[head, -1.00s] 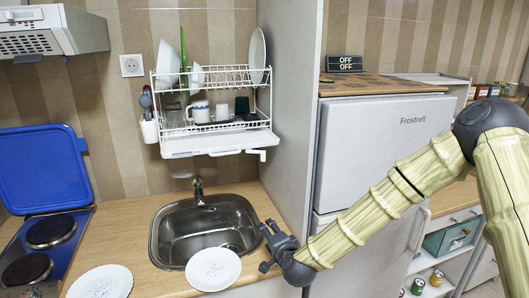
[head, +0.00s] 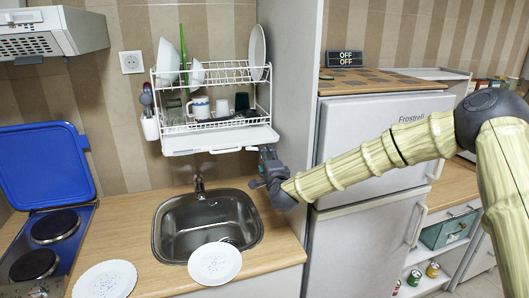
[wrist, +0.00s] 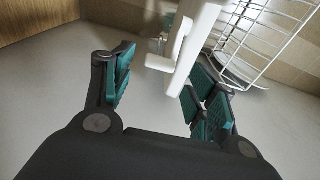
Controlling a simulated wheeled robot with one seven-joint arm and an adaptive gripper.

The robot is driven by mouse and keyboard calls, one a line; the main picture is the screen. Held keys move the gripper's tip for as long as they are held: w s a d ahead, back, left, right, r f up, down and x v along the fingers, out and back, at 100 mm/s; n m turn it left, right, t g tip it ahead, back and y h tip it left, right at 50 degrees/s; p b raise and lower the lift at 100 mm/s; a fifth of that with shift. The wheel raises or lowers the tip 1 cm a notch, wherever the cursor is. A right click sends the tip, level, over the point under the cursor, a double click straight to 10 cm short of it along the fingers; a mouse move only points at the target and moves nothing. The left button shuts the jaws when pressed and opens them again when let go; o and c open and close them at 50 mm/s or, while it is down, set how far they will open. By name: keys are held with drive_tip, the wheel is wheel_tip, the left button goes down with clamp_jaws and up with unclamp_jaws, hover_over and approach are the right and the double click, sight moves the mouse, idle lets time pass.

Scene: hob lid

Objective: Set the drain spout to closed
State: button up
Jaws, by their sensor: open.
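The white drain spout (head: 228,150) sticks out to the right from under the drip tray (head: 200,146) of the wall dish rack. My gripper (head: 264,158) is raised beside the spout's right end and covers its tip in the head view. In the wrist view the white spout (wrist: 180,58) with its short side tab reaches into the space ahead of and between my fingers. My gripper (wrist: 160,88) is open, with green pads spread apart, and holds nothing. I cannot tell whether a finger touches the spout.
The dish rack (head: 215,75) holds plates, a mug and cups above the sink (head: 205,228). A grey side panel (head: 283,90) stands close to the right of my gripper, with the fridge (head: 375,130) beyond. A plate (head: 215,263) lies at the sink's front edge.

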drive_tip(key=shift+p+x, duration=0.45)
drive_tip(key=shift+x, duration=1.15)
drive_tip(key=shift+c, duration=0.5)
drive_tip(key=c, duration=0.9)
drive_tip(key=shift+f, duration=0.1)
drive_tip(key=shift+c, duration=0.2)
